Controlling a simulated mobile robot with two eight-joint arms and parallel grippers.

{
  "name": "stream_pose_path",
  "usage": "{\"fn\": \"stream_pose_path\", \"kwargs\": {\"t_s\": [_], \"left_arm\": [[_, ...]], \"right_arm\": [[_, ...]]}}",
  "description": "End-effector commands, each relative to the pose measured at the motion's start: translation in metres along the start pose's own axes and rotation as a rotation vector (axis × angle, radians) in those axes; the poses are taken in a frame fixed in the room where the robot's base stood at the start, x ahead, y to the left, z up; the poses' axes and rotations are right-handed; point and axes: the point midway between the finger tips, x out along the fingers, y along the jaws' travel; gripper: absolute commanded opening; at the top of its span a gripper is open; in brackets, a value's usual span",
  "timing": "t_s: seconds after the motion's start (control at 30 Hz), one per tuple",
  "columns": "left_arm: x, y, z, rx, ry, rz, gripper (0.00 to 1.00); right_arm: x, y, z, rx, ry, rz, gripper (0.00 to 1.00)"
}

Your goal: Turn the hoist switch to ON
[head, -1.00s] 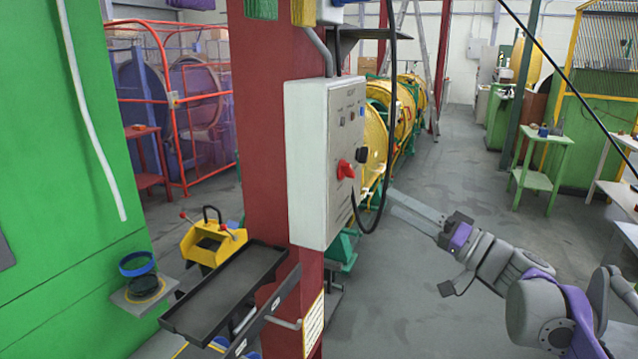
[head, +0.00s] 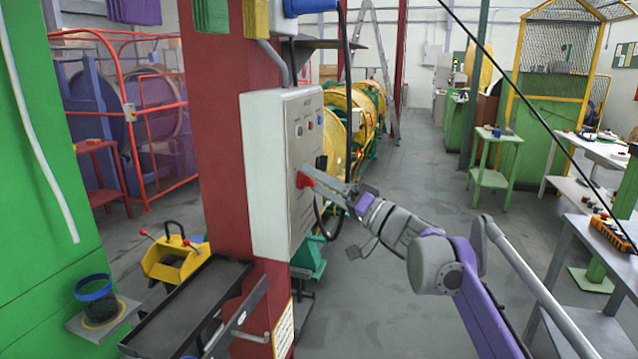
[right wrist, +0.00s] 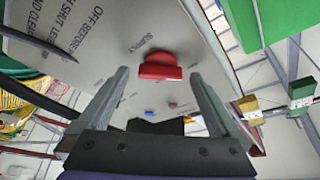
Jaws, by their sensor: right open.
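A white control box (head: 262,170) hangs on the red column. Its front face carries a red rotary knob (head: 304,180), a black part beside it, and several small buttons above. In the right wrist view the red knob (right wrist: 160,66) shows ahead, with printed lettering around it. My right gripper (head: 318,181) is at the box front, its fingertips at the knob. In the wrist view its two fingers (right wrist: 157,76) are apart, one on each side of the knob, with visible gaps; I cannot tell whether they touch it. The knob's ON position is not readable. My left gripper is not in view.
A black cable (head: 347,100) loops down beside the box. Yellow strander drums (head: 352,115) stand behind. The grey floor right of the box is open.

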Motion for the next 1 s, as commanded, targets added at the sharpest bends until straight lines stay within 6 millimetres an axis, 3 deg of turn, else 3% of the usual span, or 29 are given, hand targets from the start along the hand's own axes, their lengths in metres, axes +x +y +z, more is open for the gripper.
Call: {"fn": "stream_pose_path", "kwargs": {"t_s": [0.17, 0.63, 1.0], "left_arm": [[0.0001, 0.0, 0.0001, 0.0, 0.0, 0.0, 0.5], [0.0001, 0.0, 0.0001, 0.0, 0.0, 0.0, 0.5], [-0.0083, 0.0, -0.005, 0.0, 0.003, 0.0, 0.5]], "right_arm": [[-0.0002, 0.0, 0.0, 0.0, 0.0, 0.0, 0.97], [-0.0004, 0.0, 0.0, 0.0, 0.0, 0.0, 0.13], [0.0001, -0.0022, -0.0013, 0.061, 0.0, 0.027, 0.13]]}}
